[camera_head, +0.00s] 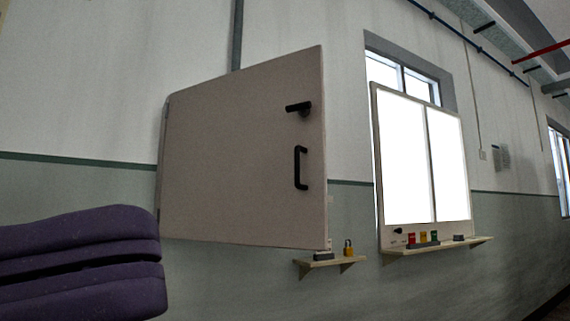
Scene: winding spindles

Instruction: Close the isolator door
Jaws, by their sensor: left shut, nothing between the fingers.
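The isolator door (235,160) is a large pale grey panel on the wall, left of centre. Its hinges are on its left edge. Its right edge looks taller and nearer, so it appears to stand swung out from the wall. A black lever (299,108) and a black upright pull handle (301,168) sit near its right edge. Whatever is behind the door is hidden. My left gripper (157,262), purple, is at the lower left, its fingers shut and empty, in front of and below the door's hinge side. It looks apart from the door. My right gripper is not in view.
A small shelf (304,263) with a yellow padlock (348,249) is below the door's right corner. To the right, a white board (380,228) stands above a longer shelf (400,250) holding small red, green and yellow items. The wall between is clear.

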